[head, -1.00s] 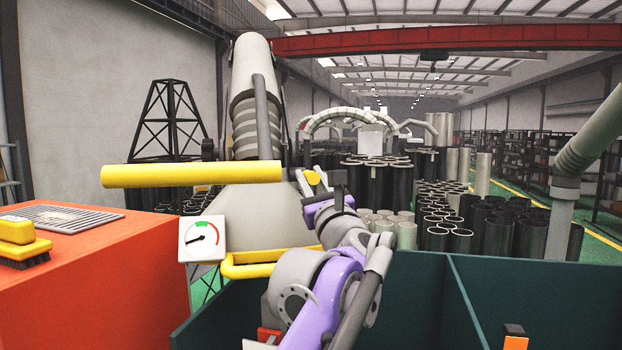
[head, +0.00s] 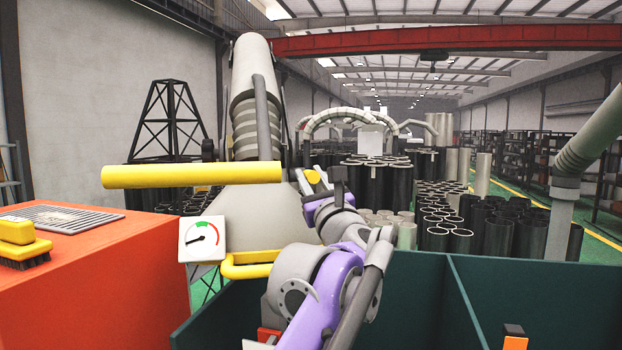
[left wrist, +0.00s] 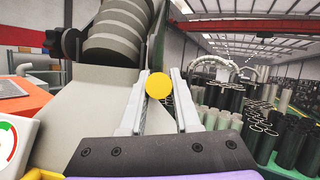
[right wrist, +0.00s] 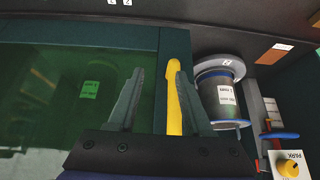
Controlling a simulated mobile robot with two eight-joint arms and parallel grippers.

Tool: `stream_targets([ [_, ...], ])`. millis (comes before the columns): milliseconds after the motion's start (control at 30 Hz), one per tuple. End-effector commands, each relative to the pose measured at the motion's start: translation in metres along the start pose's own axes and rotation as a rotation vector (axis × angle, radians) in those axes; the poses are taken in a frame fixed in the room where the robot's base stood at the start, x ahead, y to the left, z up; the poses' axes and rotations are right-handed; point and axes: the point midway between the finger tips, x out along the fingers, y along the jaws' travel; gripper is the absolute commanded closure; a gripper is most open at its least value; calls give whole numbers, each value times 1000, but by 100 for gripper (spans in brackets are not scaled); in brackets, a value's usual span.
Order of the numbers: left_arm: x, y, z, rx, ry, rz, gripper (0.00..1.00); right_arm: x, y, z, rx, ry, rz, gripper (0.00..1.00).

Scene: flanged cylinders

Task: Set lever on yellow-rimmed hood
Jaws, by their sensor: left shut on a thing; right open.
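The hood (head: 265,215) is a grey cone under a ribbed duct, with a yellow rail (head: 270,264) along its lower front edge. A small yellow knob (head: 312,177) sits at the hood's right side. It shows as a round yellow disc (left wrist: 158,86) in the left wrist view. My left gripper (head: 317,182) is shut on this knob, with a finger on each side. The rest of the lever is hidden. My right gripper (right wrist: 152,95) is open, with a yellow bar (right wrist: 174,100) seen between its fingers; I cannot tell its distance.
A thick yellow bar (head: 190,174) crosses in front of the hood. A gauge (head: 202,239) hangs below it. An orange cabinet (head: 90,275) with a brush (head: 20,245) stands left. A green-walled bin (head: 500,290) is in front. A labelled spool (right wrist: 221,95) stands near my right gripper.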

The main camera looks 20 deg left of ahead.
Motion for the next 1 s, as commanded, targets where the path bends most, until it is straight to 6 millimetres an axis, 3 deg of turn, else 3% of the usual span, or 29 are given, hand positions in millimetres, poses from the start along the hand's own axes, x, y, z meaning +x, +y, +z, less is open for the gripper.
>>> stream_targets([
  [133, 6, -3, 12, 4, 101, 18, 100, -4, 0, -9, 0, 11, 0, 50],
  [500, 19, -8, 24, 26, 280, 49, 100, -4, 0, -8, 0, 9, 0, 50],
  [1000, 17, -6, 24, 29, 344, 58, 100, -3, 0, -7, 0, 9, 0, 50],
])
